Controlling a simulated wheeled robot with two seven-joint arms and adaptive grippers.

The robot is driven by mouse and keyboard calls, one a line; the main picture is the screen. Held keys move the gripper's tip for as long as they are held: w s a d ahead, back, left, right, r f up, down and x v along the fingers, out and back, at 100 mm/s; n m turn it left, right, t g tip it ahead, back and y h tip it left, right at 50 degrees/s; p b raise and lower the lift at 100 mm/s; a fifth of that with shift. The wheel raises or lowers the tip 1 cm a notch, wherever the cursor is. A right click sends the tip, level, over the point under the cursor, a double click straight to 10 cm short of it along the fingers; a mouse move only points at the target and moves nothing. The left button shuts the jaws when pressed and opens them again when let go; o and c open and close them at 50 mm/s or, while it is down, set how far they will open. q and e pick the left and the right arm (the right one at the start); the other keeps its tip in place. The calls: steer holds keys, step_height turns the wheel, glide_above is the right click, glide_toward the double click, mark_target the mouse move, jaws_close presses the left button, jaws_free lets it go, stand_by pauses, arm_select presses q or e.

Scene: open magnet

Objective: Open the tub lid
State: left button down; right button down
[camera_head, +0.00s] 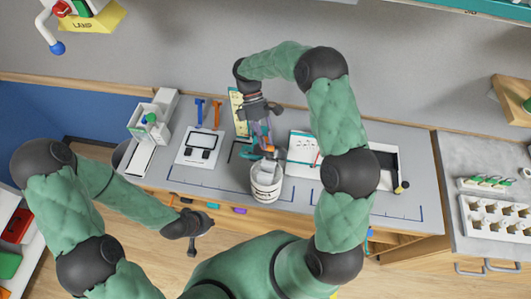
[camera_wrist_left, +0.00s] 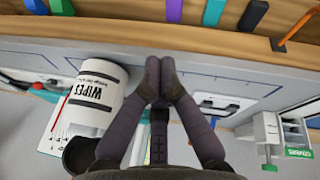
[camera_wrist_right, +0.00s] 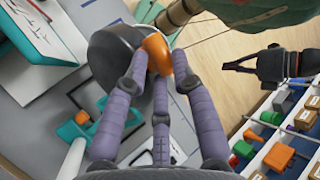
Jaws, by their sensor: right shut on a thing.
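The white tub (camera_head: 266,186) stands upright near the front edge of the grey table. It also shows in the left wrist view (camera_wrist_left: 100,92), upside down, with black WIPES lettering and a dark round top (camera_wrist_left: 80,155). My right gripper (camera_head: 268,154) reaches down to the tub's top. In the right wrist view its fingers (camera_wrist_right: 157,68) are shut on an orange piece (camera_wrist_right: 157,50) at the edge of a dark round lid (camera_wrist_right: 110,65). Fingers partly hide the lid, and I cannot tell whether it is raised. My left gripper (camera_head: 194,248) is empty, fingertips together, in front of the table.
A white tray with a dark-framed item (camera_head: 198,147) and a white box holder (camera_head: 150,120) are left of the tub. A white book-like board (camera_head: 303,147) lies behind it to the right. Coloured tabs (camera_head: 212,206) line the table's front edge. Bare table lies left of the tub.

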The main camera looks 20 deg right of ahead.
arm_select(q)
steer(key=w+d+r+m+t, duration=0.2)
steer(key=d+r+m, duration=0.3)
arm_select(e)
steer(key=shift+f, duration=0.1)
arm_select(q)
steer(key=m+t+h, duration=0.5)
steer(key=m+t, duration=0.2)
steer(key=m, duration=1.2)
glide_toward(268, 150)
steer(key=x, duration=0.7)
steer(key=shift+s+f, duration=0.1)
steer(key=shift+f, duration=0.35)
